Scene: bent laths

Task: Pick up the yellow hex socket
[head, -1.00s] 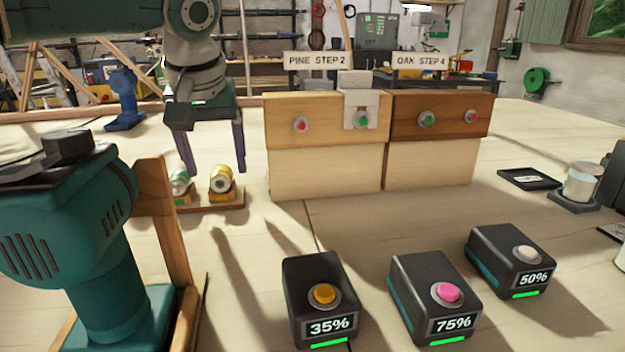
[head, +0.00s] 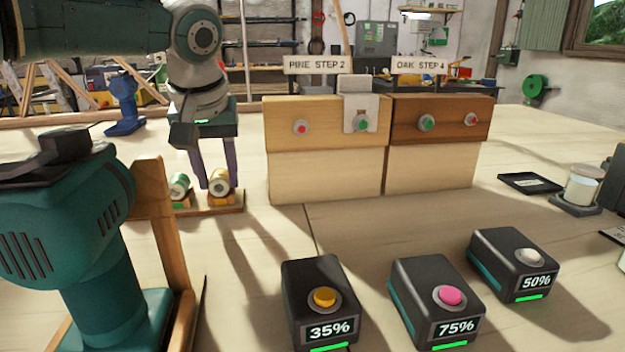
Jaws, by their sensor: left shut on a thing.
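The yellow hex socket (head: 220,187) is a short metal cylinder with a yellow band, lying in a wooden cradle on a small rack (head: 232,208) left of centre. My left gripper (head: 217,181) reaches down over it from above, with its two dark purple fingers shut on the socket's sides. The socket still appears to be at its place on the rack; I cannot tell whether it is lifted at all. A green-banded socket (head: 179,186) lies beside it on the left, apart from the fingers. My right gripper is not in view.
A teal drill (head: 95,240) and an upright wooden post (head: 160,220) stand at the near left. Wooden blocks with buttons (head: 325,150) stand right of the rack. Black button boxes (head: 320,300) are in front. The bench between is clear.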

